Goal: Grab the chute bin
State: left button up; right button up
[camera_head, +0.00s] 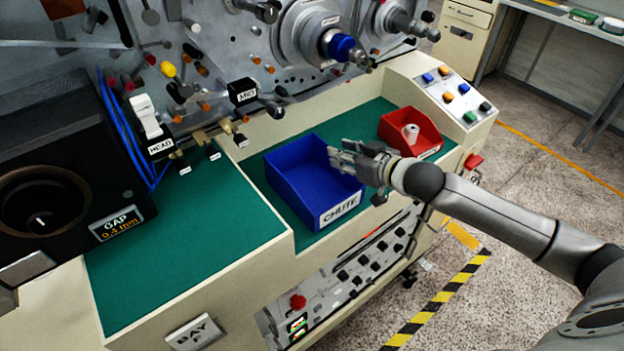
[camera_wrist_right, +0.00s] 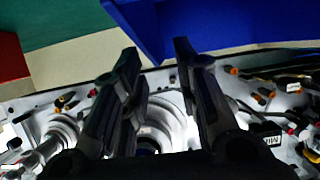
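The chute bin (camera_head: 297,182) is an open blue bin with a white CHUTE label (camera_head: 339,209) on its front. It sits on the green top of the machine's lower shelf. In the head view my right gripper (camera_head: 338,158) comes in from the right, at the bin's right rim. In the right wrist view the two dark fingers of my right gripper (camera_wrist_right: 156,52) are apart, with the blue bin (camera_wrist_right: 225,25) beyond their tips. I cannot tell whether they touch the bin. My left gripper is not in view.
A red bin (camera_head: 408,128) holding a white spool stands to the right of the blue bin. A button panel (camera_head: 455,95) is at the shelf's right end. Spindles and knobs line the machine behind. A black GAP unit (camera_head: 70,180) stands at left; the green top before it is clear.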

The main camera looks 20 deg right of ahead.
jog(key=shift+p+x, duration=0.3)
jog(key=shift+x, duration=1.5)
grip_shut()
